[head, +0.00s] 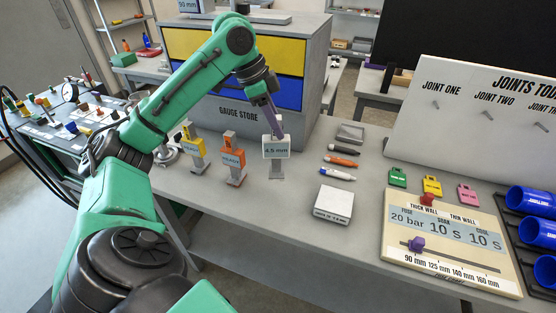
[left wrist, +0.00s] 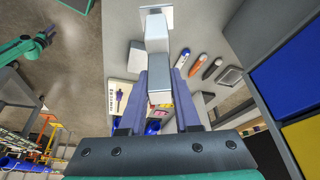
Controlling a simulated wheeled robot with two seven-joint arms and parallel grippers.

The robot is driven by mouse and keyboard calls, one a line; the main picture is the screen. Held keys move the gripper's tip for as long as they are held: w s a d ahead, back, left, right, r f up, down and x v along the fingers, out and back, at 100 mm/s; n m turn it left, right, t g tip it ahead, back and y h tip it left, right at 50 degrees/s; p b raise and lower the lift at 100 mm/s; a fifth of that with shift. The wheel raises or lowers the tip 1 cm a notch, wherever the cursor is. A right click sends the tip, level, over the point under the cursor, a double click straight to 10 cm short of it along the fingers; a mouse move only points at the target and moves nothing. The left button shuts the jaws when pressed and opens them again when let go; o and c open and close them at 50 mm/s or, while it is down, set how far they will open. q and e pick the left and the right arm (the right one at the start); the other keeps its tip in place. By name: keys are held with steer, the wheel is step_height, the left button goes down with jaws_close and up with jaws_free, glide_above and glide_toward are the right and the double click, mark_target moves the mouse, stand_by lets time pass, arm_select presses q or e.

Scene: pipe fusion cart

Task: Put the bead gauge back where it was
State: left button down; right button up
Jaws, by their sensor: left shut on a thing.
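A pale grey-white gauge marked 4.5 mm (head: 276,152) is upright near the middle of the bench, in front of the grey store. My left gripper (head: 273,118) reaches down from above and is shut on its top. In the left wrist view the gauge (left wrist: 158,50) is between the two purple fingers of the gripper (left wrist: 160,85). I cannot tell whether its foot touches the bench. A yellow gauge (head: 193,152) and an orange gauge (head: 232,165) stand to its left. My right arm shows small in the left wrist view; its gripper (left wrist: 46,32) is too small to read.
The gauge store (head: 312,95) with yellow and blue drawers rises behind. A grey tray (head: 350,132), several pens (head: 340,161) and a white block (head: 333,204) lie to the right. A settings board (head: 450,240) and blue pipes (head: 530,201) are further right.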

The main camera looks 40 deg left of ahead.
mark_target(278, 150)
arm_select(q)
steer(key=f, duration=0.2)
steer(key=f+b, duration=0.1)
steer(key=f, duration=0.5)
steer(key=shift+w+b, duration=0.35)
steer(key=shift+s+f, duration=0.1)
steer(key=shift+f, duration=0.15)
steer(key=c, duration=0.6)
jaws_free()
arm_select(e)
steer(key=shift+w+a+f, duration=0.15)
steer(key=shift+w+f, duration=0.9)
steer(key=shift+f, duration=0.15)
arm_select(q)
steer(key=p+v, duration=0.2)
steer(key=v, duration=1)
arm_select(e)
step_height(278, 150, up, 2)
